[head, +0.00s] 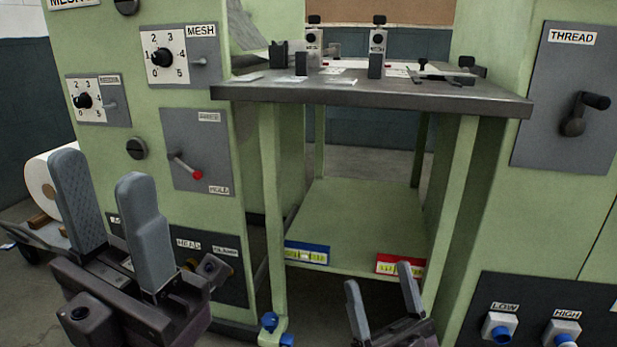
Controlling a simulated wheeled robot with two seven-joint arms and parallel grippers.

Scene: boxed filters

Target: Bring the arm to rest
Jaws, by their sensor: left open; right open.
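My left gripper (112,222) is at the lower left in the head view, with its two grey fingers pointing up and spread apart. Nothing is between them. It is in front of the green machine's left cabinet and covers part of the lower panel. My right gripper (381,302) is at the bottom, right of the middle, with its fingers apart and empty. It is in front of the low shelf, and its lower part is cut off by the picture edge.
A green machine with a dark metal table (370,92) stands ahead. A lever with a red knob (196,174) sits on its left panel, a THREAD crank (572,125) on the right. A white roll (40,185) is at left.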

